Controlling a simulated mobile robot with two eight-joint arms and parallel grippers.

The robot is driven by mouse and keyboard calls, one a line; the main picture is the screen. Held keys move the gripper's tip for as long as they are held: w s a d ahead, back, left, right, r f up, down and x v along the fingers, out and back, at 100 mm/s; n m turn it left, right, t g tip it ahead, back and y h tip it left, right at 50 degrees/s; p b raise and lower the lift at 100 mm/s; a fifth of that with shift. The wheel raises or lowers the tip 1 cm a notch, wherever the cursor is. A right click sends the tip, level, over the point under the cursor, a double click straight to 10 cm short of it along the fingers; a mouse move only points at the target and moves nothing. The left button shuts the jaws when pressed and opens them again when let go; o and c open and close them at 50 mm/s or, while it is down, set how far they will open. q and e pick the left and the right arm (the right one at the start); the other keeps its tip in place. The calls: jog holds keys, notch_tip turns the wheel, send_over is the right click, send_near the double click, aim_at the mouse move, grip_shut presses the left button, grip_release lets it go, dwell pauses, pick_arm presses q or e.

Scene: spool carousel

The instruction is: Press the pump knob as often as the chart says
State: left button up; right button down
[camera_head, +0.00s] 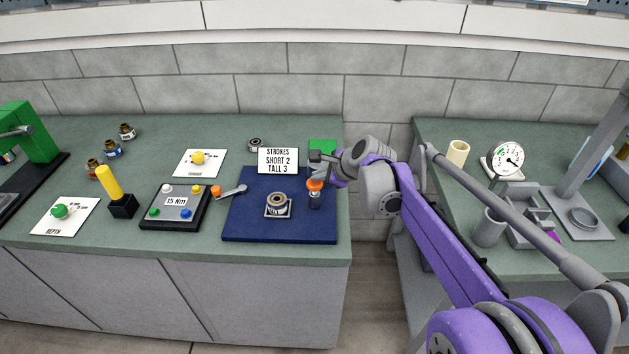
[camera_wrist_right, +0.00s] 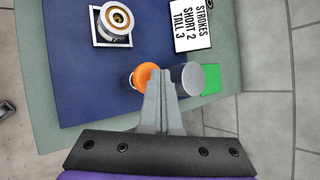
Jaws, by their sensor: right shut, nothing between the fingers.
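The pump knob (camera_head: 315,185) is an orange cap on a dark post at the right of the blue mat (camera_head: 245,222). It also shows in the wrist view (camera_wrist_right: 141,78), partly behind my fingers. The white chart (camera_head: 278,160) reads "STROKES SHORT 2 TALL 3". A silver spool (camera_head: 277,207) with a tan centre stands on a small pale square on the mat. My right gripper (camera_head: 317,157) is shut and empty, just above the knob; I cannot tell whether they touch. My left gripper is not in view.
A grey round-topped post (camera_wrist_right: 190,78) stands close beside the knob, near a green patch (camera_head: 322,146). A gap separates the right bench.

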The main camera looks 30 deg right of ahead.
aim_at(318, 184)
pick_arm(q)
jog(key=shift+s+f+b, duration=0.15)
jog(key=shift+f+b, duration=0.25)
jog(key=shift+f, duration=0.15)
pick_arm(e)
jog(key=shift+f, duration=0.8)
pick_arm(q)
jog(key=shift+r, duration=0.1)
pick_arm(e)
jog(key=shift+r, duration=0.1)
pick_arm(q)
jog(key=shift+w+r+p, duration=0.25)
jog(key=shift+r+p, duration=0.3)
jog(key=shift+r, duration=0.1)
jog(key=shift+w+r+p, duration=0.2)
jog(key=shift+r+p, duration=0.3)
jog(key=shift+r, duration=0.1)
pick_arm(e)
jog(key=shift+r, duration=1.6)
